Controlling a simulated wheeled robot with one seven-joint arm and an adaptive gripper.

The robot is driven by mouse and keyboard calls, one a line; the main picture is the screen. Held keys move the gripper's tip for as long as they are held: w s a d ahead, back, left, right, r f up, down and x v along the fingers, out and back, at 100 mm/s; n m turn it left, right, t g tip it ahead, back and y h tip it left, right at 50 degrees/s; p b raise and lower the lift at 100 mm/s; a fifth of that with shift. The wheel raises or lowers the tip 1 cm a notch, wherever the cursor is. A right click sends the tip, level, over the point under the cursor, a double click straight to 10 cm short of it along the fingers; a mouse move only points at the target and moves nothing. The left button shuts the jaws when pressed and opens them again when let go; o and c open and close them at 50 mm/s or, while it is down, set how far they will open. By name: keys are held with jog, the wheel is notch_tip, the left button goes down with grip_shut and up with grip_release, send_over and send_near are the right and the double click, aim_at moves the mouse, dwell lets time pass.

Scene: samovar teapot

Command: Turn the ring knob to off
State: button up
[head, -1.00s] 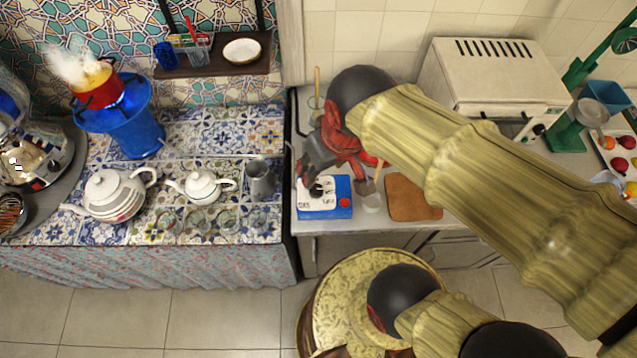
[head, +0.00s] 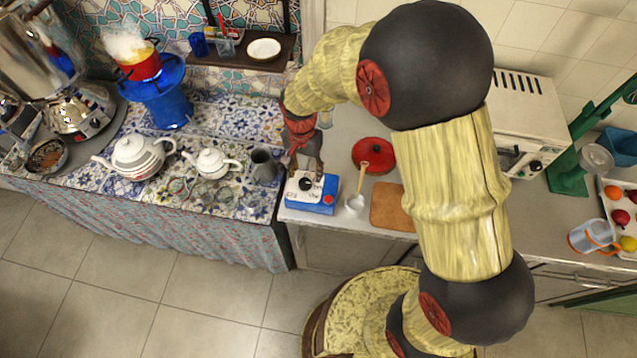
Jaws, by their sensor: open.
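A blue and white box (head: 300,203) sits on the grey counter just right of the tiled table. A small dark knob (head: 306,184) is on its white top, with a red button at the right of its front. The knob's pointer and markings are too small to read. My gripper (head: 308,171) is just above and behind the knob, pointing down, its fingers dark and small. It is open; I cannot tell whether its fingers are around the knob or touching it.
A grey metal jug (head: 264,166) and white teapots (head: 140,158) stand left. A steaming red pot (head: 141,66) is on a blue stand.

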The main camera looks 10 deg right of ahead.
aim_at(305, 182)
jog(key=shift+w+a+r+m, duration=0.1)
jog(key=shift+w+r+m, duration=0.1)
jog(key=shift+w+m, duration=0.3)
jog(key=shift+w+a+f+m, duration=0.15)
jog(key=shift+m, duration=0.35)
notch_tip(305, 182, down, 8)
jog(key=shift+r+b, duration=0.25)
jog(key=shift+b, duration=0.1)
jog(key=c, duration=0.3)
jog(key=c, duration=0.8)
jog(key=shift+c, duration=0.3)
